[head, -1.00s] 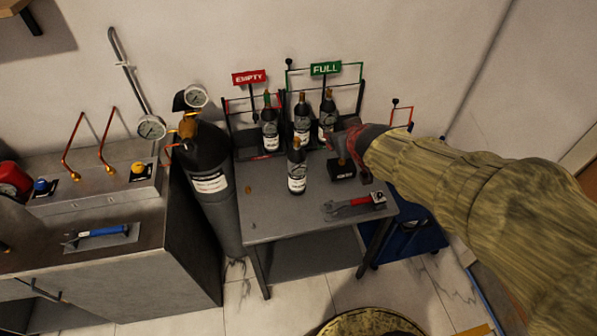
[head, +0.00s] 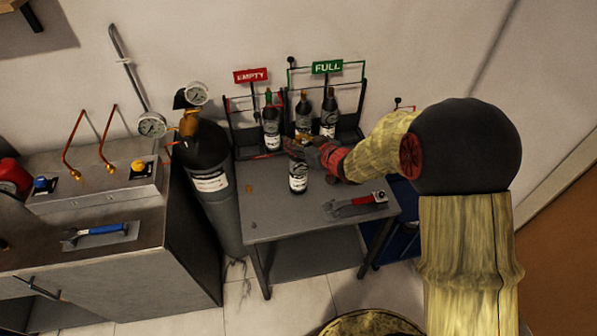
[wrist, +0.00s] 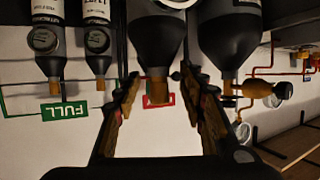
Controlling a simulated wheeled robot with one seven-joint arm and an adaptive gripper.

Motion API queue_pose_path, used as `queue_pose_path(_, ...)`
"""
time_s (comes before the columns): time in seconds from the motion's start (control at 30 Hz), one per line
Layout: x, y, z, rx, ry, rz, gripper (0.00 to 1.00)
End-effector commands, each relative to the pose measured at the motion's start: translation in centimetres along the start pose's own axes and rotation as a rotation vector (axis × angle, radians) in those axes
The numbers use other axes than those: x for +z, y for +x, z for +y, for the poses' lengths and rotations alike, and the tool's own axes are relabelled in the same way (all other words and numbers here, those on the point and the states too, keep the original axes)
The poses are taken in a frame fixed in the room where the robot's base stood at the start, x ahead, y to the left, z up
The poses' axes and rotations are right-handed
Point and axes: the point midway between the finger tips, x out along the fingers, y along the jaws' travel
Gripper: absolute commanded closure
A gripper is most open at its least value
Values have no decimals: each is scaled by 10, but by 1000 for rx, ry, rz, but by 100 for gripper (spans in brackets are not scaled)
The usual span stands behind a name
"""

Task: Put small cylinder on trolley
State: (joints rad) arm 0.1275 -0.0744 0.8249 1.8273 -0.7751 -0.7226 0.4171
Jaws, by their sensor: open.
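A small dark cylinder with a white label (head: 298,184) stands upright on the front part of the grey table. My gripper (head: 292,152) is at its top and hides its neck in the head view. In the wrist view, which is upside down, my gripper (wrist: 162,82) is open. The brass valve of the small cylinder (wrist: 157,45) shows between the fingers, with gaps on both sides. A blue object (head: 400,215), possibly the trolley, is right of the table, mostly hidden by my arm.
One small cylinder (head: 271,128) stands at the EMPTY sign (head: 250,75) and two (head: 328,118) at the FULL sign (head: 327,67). A large black cylinder with gauges (head: 207,165) is left of the table (head: 290,228). A red-handled wrench (head: 355,204) lies at the right front.

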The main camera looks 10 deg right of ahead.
Motion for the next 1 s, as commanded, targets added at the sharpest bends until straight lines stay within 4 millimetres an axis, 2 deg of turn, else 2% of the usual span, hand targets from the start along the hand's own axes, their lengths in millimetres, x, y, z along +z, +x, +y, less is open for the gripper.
queue_pose_path(0.1,3,20,0,-1,-1,-1,59)
queue_pose_path(0.2,2,30,1,0,-1,-1,59)
queue_pose_path(0.53,0,35,1,2,-1,-1,60)
queue_pose_path(1.0,0,35,1,2,-1,-1,87)
